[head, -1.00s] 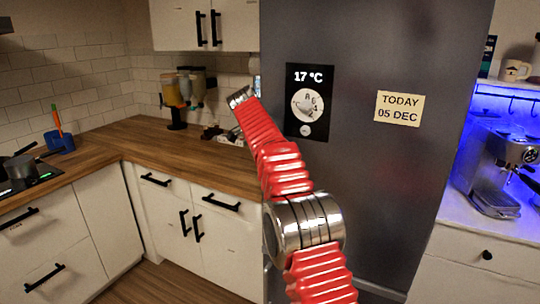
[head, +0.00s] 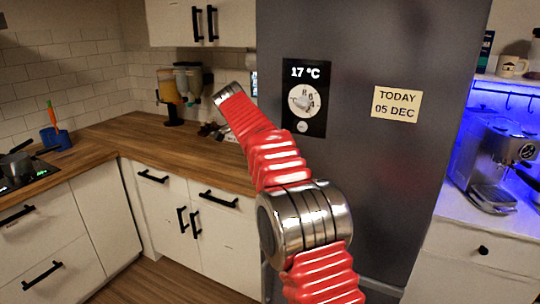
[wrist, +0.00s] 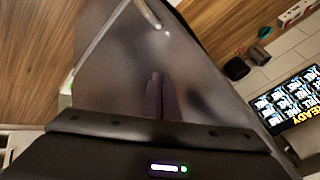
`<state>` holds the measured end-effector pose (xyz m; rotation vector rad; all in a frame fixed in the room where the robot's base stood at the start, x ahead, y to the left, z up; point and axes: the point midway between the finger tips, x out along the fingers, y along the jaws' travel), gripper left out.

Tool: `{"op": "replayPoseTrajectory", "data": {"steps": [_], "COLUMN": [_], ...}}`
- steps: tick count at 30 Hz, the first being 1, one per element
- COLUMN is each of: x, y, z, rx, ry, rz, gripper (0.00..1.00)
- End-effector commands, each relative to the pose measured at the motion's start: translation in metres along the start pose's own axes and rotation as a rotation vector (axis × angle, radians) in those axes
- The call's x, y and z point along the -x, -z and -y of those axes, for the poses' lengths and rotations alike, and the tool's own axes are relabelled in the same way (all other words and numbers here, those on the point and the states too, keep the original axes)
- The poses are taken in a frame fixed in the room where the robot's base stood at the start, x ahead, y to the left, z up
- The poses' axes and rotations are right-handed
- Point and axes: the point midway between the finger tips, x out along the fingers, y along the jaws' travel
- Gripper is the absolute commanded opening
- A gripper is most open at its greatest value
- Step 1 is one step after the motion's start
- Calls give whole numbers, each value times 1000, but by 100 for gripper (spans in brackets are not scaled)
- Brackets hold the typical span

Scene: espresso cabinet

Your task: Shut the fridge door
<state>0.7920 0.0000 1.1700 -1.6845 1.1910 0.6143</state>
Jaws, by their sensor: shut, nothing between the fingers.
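The grey fridge (head: 345,190) fills the middle of the head view, with a dark temperature panel (head: 306,97) reading 17 °C and a note (head: 397,103) on its front. I cannot tell how far its door stands open. My red arm reaches up along the fridge's left edge, and its fingers do not show in the head view. In the wrist view my gripper (wrist: 158,85) is shut and empty. Its dark fingers lie in front of a shiny grey panel (wrist: 120,75), which looks like the fridge door. I cannot tell whether they touch it.
A wooden counter (head: 110,140) with drink dispensers (head: 170,90) runs left of the fridge above white cabinets (head: 220,245). A lit espresso machine (head: 500,160) stands on the right. A bright screen (wrist: 290,100) shows at the right of the wrist view.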

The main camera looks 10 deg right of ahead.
Motion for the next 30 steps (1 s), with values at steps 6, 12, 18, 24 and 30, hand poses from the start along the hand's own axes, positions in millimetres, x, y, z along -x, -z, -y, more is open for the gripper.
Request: {"op": "replayPoseTrajectory", "data": {"steps": [6, 12, 18, 24, 30], "x": [18, 38, 57, 71, 81], "y": [-6, -10, -13, -17, -18], "z": [5, 10, 15, 19, 21], "rx": [1, 3, 2, 4, 3], "ry": [1, 2, 2, 1, 1], "rz": [2, 3, 3, 3, 3], "gripper": [0, 0, 0, 0, 0]}}
